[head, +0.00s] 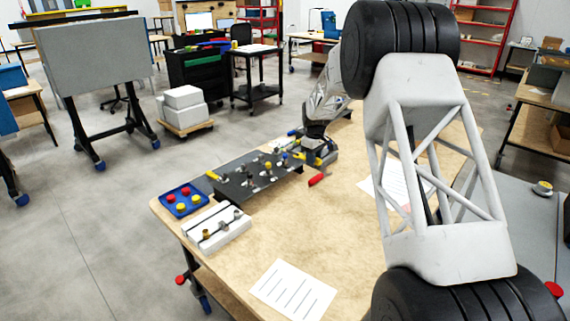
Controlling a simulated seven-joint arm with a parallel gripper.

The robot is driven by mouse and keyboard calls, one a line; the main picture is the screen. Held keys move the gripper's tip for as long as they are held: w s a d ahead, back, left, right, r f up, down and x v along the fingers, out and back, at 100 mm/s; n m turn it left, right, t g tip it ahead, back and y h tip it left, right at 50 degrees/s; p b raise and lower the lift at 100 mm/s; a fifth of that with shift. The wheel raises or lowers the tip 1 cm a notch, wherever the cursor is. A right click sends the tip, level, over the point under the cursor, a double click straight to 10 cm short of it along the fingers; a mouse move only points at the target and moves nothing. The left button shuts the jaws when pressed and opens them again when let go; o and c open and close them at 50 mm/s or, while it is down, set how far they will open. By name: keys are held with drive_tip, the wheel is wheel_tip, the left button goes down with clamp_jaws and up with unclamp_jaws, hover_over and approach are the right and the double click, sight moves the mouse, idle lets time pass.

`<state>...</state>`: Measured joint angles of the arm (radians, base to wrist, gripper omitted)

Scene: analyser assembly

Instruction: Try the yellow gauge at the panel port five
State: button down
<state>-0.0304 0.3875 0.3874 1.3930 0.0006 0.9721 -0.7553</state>
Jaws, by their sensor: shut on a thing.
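The dark panel (240,189) lies on the wooden table, with several small metal fittings standing on it. My gripper (301,148) is small in the head view, low at the far right end of the panel. It is shut on a small yellow piece, which I take for the yellow gauge (298,155). Its fingertips and the gauge's lower end are too small to make out, so I cannot tell whether it touches a port. Port numbers are not legible. Another yellow piece (213,175) is at the panel's left edge.
A blue tray (168,212) with red and yellow round pieces and a white block (212,243) with metal fittings are left of the panel. A red-handled tool (319,179) lies right of it. Paper sheets (292,291) lie on the table (340,240). My arm covers the right side.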

drive_tip(key=shift+r, duration=1.45)
